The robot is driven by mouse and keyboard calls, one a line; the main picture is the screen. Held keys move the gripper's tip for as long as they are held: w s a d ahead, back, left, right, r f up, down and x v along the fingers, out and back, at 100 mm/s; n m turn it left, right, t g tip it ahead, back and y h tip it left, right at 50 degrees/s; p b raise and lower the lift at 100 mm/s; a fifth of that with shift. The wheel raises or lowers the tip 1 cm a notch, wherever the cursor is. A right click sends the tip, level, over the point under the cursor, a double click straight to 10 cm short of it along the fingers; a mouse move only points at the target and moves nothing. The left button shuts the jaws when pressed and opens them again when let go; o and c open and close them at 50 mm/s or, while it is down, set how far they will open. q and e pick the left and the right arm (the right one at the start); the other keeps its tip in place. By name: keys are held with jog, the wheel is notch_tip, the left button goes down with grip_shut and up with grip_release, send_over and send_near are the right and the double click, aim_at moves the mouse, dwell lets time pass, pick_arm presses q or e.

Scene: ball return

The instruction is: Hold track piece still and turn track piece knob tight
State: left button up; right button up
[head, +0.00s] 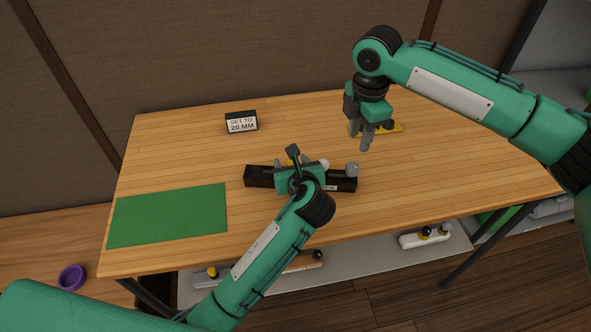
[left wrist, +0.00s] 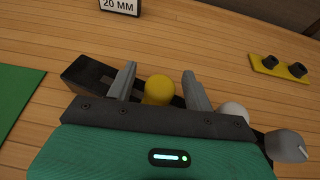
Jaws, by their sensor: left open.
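The track piece is a long dark bar (head: 262,178) on the table, and it also shows in the left wrist view (left wrist: 86,76). A yellow round-topped part (left wrist: 158,89) stands at its middle. A grey knob (head: 352,170) is at its right end, also in the left wrist view (left wrist: 286,146). My left gripper (head: 292,162) is open over the bar, its fingers on either side of the yellow part, with gaps; whether they touch the bar is unclear. My right gripper (head: 377,134) points down, empty, behind and above the grey knob, its fingers apart.
A white ball (head: 324,163) is by the bar, left of the grey knob. A yellow plate with black pegs (left wrist: 278,68) lies behind right. A "SET TO 20 MM" sign (head: 241,122) stands at the back. A green mat (head: 168,215) lies front left. The right tabletop is clear.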

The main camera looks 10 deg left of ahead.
pick_arm(q)
jog(key=shift+w+a+f, duration=0.15)
jog(key=shift+w+a, duration=0.05)
jog(key=shift+w, duration=0.2)
grip_shut()
pick_arm(e)
jog(key=shift+o, duration=0.2)
dwell(0.8)
